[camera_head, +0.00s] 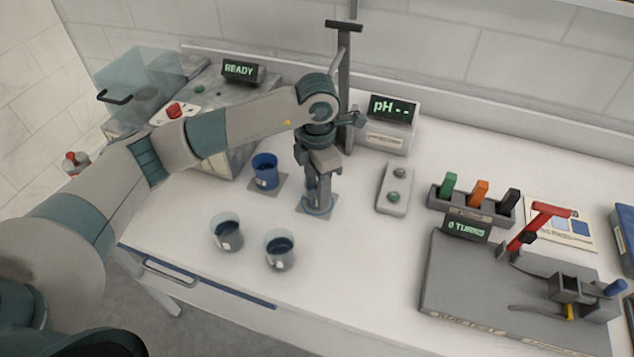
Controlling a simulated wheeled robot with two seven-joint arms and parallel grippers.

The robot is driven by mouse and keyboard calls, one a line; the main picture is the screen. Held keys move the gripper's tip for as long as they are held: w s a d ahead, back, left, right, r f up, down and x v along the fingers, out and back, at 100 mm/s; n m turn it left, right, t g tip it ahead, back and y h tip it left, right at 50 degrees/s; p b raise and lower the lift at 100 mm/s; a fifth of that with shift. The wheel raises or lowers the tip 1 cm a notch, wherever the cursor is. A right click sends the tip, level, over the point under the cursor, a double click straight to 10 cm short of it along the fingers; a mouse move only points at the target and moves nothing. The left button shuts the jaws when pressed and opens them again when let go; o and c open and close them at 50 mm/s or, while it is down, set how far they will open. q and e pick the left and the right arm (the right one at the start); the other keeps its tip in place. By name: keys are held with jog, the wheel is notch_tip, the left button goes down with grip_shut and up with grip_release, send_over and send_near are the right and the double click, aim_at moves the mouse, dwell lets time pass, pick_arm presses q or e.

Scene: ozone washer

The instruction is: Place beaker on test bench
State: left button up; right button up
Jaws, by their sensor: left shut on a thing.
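My left gripper (317,202) points down over a small grey square pad (329,197) on the white bench (370,250). It is shut on a beaker (317,209) with a bluish base, mostly hidden by the fingers; I cannot tell whether its base touches the pad. A blue beaker (265,170) stands upright on another grey pad, to the left. Two clear beakers with dark liquid stand nearer the front, one at left (227,234) and one at right (280,250). My right gripper is out of view.
A pH meter (391,125) and a dark stand (344,80) are behind the gripper. A two-button box (395,189) is to its right. A washer reading READY (240,71) is at back left. A grey rig with a red lever (525,240) fills the right. The front centre is clear.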

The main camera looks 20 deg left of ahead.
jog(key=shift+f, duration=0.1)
pick_arm(q)
jog(key=shift+f, duration=0.15)
jog(key=o, duration=1.3)
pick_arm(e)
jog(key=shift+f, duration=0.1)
pick_arm(q)
jog(key=shift+r+b, duration=0.4)
jog(key=shift+r, duration=0.3)
jog(key=shift+r+b, duration=1.8)
jog(key=shift+r, duration=3.65)
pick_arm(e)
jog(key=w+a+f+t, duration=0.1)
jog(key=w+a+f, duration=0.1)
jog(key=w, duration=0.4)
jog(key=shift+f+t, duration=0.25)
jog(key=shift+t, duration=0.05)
